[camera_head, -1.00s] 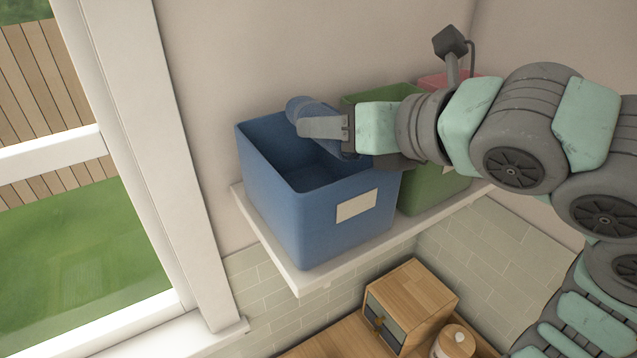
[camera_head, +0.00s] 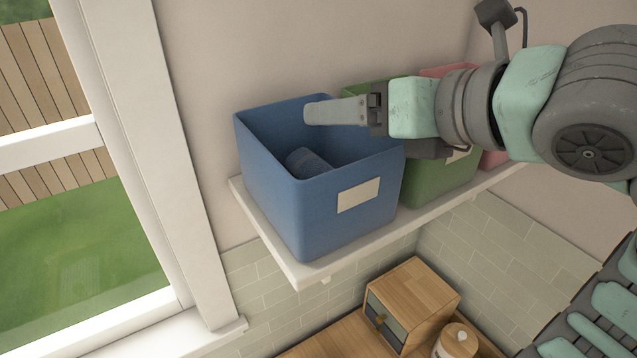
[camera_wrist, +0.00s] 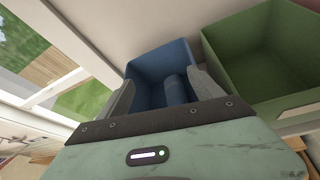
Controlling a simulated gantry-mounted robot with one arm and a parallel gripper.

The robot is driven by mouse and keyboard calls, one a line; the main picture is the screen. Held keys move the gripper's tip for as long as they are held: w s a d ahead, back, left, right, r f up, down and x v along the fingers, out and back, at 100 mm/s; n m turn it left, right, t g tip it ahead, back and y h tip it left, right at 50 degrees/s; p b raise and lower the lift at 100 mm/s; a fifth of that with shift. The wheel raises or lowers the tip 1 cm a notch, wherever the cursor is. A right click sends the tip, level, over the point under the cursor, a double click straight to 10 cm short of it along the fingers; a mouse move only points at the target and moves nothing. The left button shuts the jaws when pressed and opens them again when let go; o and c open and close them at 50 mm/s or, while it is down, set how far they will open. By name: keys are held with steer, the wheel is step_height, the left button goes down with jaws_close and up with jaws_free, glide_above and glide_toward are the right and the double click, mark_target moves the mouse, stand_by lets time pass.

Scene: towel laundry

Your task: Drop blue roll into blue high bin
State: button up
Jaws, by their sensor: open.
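The blue roll (camera_head: 309,162) lies inside the blue high bin (camera_head: 345,221), low down in it. The roll also shows in the wrist view (camera_wrist: 176,90), between and beyond my fingers, inside the blue bin (camera_wrist: 160,62). The bin stands upright at the left end of a white shelf and has a blank pale label on its front. My gripper (camera_head: 318,112) is above the bin, reaching in from the right, and it is apart from the roll. In the wrist view my gripper (camera_wrist: 162,97) is open with two spread grey fingers and holds nothing.
A green bin (camera_head: 437,184) stands right beside the blue one, and a red bin (camera_head: 493,158) is beyond it. The white shelf (camera_head: 277,249) carries them. Below are a small wooden drawer box (camera_head: 415,298) and a lidded jar (camera_head: 456,341). A window frame is at left.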

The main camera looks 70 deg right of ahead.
steer(key=b+v, duration=0.2)
steer(key=v, duration=0.5)
steer(key=shift+b, duration=0.4)
